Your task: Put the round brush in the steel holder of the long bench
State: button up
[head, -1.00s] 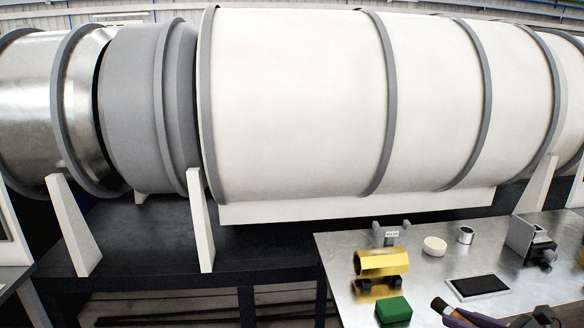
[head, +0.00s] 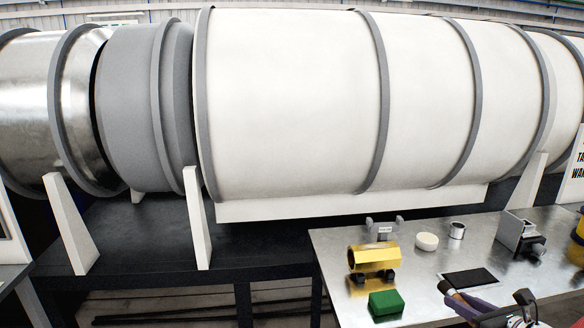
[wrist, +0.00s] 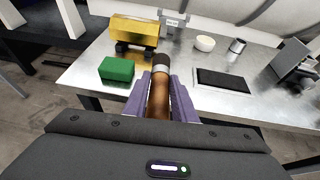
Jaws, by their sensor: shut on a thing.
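My gripper (wrist: 160,100) has purple fingers shut on the round brush (wrist: 159,92). The brush has a brown wooden handle, a pale metal band and a dark head that points away from me. In the head view, the brush (head: 452,292) shows at the bottom right, over the bench's front part; the gripper there is partly cut off. A small open steel cup (head: 457,231), which looks like the steel holder, stands at the back of the long bench (head: 340,262). It also shows in the wrist view (wrist: 237,46), ahead and right of the brush head, apart from it.
A gold cylinder on dark feet (head: 373,257) and a green block (head: 386,302) are left of the brush. A labelled grey bracket (head: 382,229), a white round dish (head: 427,242), a black pad (head: 468,277) and a grey vise-like device (head: 519,233) stand around the bench.

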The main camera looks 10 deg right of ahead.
jog(key=shift+m+h, duration=0.3)
jog(key=w+a+f, duration=0.1)
jog(key=w+a, duration=0.1)
jog(key=a, duration=0.2)
jog(key=w+a+f, duration=0.1)
jog(key=w+a, duration=0.2)
jog(key=a, duration=0.1)
jog(key=w+a+f, duration=0.1)
jog(key=w+a, duration=0.2)
jog(key=a, duration=0.1)
jog(key=shift+a+f, duration=0.35)
jog(key=shift+f, duration=0.05)
jog(key=w+a+f+n+y, duration=0.1)
jog(key=w+a+n+y, duration=0.1)
jog(key=a, duration=1.5)
jog(key=shift+a+f+n+g+y, duration=0.2)
jog(key=shift+f+n+g+y, duration=0.15)
jog(key=shift+y, duration=0.25)
jog(key=shift+w+r, duration=0.1)
